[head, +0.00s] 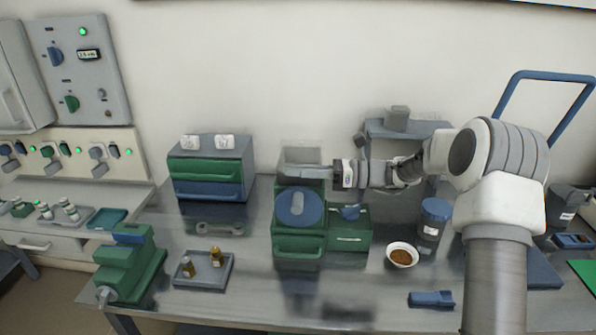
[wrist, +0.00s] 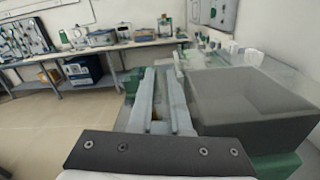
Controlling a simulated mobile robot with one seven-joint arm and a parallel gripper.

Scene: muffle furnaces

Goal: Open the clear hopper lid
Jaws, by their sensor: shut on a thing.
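The green machine (head: 299,243) stands mid-bench, with a blue round part (head: 296,207) on its front. The clear hopper lid (head: 300,153) shows as a pale see-through panel above the machine, behind my gripper. My gripper (head: 290,176) reaches in from the right, level across the machine's top. In the wrist view my gripper (wrist: 163,72) has its two long fingers close together, shut on the lid's edge. Exactly where they touch it is hard to see. A dark grey box-like part (wrist: 250,105), seemingly the hopper, lies right of the fingers.
A drawer unit (head: 208,170) stands left of the machine. A grey tray (head: 205,270) with small bottles and a green vise (head: 130,262) are at front left. A bowl of brown grains (head: 402,255) and a blue-lidded jar (head: 434,217) stand to the right. The front middle bench is clear.

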